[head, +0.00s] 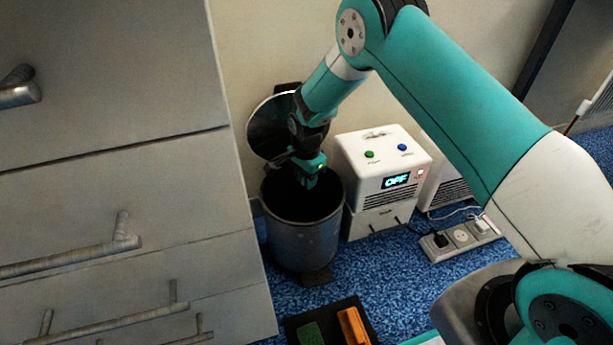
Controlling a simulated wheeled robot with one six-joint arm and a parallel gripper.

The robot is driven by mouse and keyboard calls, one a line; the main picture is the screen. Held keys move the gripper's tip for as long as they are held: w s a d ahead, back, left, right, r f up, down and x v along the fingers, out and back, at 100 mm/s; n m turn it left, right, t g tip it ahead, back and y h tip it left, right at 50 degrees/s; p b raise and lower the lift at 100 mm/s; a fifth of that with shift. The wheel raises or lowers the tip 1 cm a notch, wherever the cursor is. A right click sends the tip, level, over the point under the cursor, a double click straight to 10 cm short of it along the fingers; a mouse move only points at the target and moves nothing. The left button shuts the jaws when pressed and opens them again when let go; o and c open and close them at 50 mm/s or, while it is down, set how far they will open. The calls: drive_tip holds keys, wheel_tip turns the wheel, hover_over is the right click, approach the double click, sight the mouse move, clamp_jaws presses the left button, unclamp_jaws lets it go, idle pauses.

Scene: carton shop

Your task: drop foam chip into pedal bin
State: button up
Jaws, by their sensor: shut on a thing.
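The pedal bin (300,243) is a dark grey metal cylinder standing on the blue carpet between the drawers and a white machine. Its round lid (262,128) is raised and tilted back at the wall, so the mouth is open. My gripper (308,183) points down at the bin's mouth, its fingertips over the dark opening. It is shut on the foam chip, but the chip itself is hard to make out between the dark fingers. The inside of the bin is too dark to see.
Grey drawers with bar handles (75,258) fill the left. A white machine (383,165) with an OFF display stands right of the bin. A power strip (462,238) lies on the carpet. A black tray (297,323) with a green block and an orange item is in front.

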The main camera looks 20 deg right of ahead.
drive_tip(key=shift+f+b, duration=0.35)
drive_tip(key=shift+f, duration=0.55)
drive_tip(key=o, duration=1)
drive_tip(key=shift+r, duration=0.1)
wheel_tip(320, 180, up, 17)
drive_tip(key=p, duration=0.7)
drive_tip(key=shift+r, duration=0.15)
drive_tip(key=shift+r, duration=0.1)
